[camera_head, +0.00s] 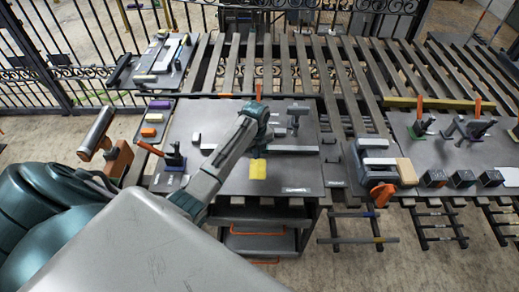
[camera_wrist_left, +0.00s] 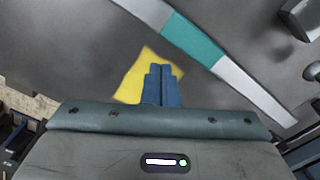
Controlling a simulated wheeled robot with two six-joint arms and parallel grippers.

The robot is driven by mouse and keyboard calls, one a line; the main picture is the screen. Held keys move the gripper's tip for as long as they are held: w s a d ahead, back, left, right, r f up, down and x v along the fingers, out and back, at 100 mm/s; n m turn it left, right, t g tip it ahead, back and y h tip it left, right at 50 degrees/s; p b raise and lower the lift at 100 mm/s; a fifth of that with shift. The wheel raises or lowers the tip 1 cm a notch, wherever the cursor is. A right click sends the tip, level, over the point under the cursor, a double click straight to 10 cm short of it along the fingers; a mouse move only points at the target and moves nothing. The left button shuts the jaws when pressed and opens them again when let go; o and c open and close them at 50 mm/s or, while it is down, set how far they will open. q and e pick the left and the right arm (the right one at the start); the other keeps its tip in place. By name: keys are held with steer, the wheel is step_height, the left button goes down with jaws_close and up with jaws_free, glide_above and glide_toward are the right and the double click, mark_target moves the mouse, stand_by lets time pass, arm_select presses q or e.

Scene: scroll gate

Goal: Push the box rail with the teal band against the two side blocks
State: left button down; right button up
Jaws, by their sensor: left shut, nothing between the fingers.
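The box rail is a pale bar (camera_head: 295,149) lying across the dark work table (camera_head: 225,115); my left arm hides part of it in the head view. In the left wrist view the rail runs diagonally, with its teal band (camera_wrist_left: 193,38) clearly visible. My left gripper (camera_head: 258,153) is low over the table at the rail's near side. Its blue fingers (camera_wrist_left: 161,70) are together and empty, over a yellow patch (camera_head: 258,170), with a gap in the picture to the band. A small pale block (camera_head: 196,138) is left of the arm; I cannot tell the two side blocks surely. My right gripper is not in view.
A dark upright clamp-like part (camera_head: 297,112) stands behind the rail. A blue-based tool with an orange handle (camera_head: 174,158) is at the table's left. A grey clamp-like device (camera_head: 376,165) stands to the right. The table's front strip is mostly clear.

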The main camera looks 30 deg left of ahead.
arm_select(q)
steer(key=shift+f+b, duration=0.45)
steer(key=shift+f, duration=0.45)
steer(key=shift+r+p, duration=0.2)
steer(key=shift+p, duration=0.4)
stand_by(0.7)
steer(key=shift+w+a+b, duration=0.45)
steer(key=shift+w, duration=0.3)
steer(key=shift+w+a+b, duration=0.45)
steer(key=shift+w+b, duration=0.05)
steer(key=shift+w, duration=0.2)
steer(key=shift+w+a+b, duration=0.45)
steer(key=shift+w, duration=0.3)
steer(key=shift+w+a+b, duration=0.45)
steer(key=shift+w+b, duration=0.15)
steer(key=shift+w, duration=0.15)
steer(key=shift+w+a+b, duration=0.45)
steer(key=shift+w+b, duration=0.15)
steer(key=shift+w, duration=0.1)
steer(key=shift+r, duration=0.1)
